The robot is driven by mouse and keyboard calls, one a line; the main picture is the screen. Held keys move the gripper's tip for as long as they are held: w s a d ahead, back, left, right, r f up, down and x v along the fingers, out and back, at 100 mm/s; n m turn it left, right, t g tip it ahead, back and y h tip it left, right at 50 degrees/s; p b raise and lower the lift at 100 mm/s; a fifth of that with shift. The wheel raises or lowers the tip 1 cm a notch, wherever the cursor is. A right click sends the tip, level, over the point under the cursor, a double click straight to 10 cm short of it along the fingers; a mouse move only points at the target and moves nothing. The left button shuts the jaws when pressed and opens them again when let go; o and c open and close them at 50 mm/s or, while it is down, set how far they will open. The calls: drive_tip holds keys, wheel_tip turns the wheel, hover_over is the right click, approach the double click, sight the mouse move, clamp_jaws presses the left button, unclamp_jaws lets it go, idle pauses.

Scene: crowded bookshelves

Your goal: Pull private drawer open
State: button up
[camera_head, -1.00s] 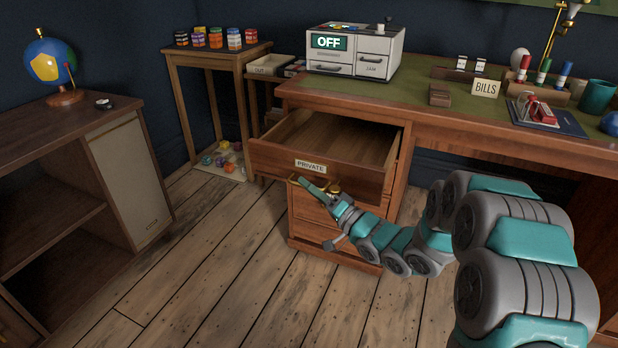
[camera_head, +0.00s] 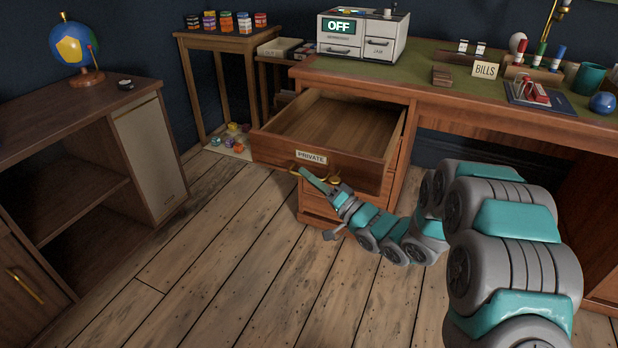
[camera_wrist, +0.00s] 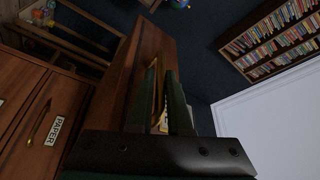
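The private drawer (camera_head: 352,174) is the desk's top left drawer. It stands well out from the desk, and its inside looks empty. A white PRIVATE label (camera_head: 311,157) is on its front, above a brass handle (camera_head: 335,181). My gripper (camera_head: 306,174) is at the left part of this handle. In the wrist view the two dark fingers (camera_wrist: 162,85) stand on either side of the brass handle (camera_wrist: 152,78), which they partly hide. They appear closed on it.
A lower drawer with a PAPER label (camera_wrist: 57,127) shows in the wrist view. A cabinet (camera_head: 150,160) with a globe (camera_head: 75,45) stands at left. A small wooden stand (camera_head: 222,42) is behind the drawer. The wooden floor (camera_head: 215,255) before the drawer is clear.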

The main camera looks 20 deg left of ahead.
drive_tip(key=o, duration=0.4)
drive_tip(key=shift+c, duration=0.2)
drive_tip(key=shift+d, duration=0.1)
drive_tip(key=v, duration=0.7)
drive_tip(key=shift+s+d+b, duration=0.15)
drive_tip(key=shift+d+b, duration=0.15)
drive_tip(key=shift+b, duration=0.15)
drive_tip(key=shift+f, duration=0.1)
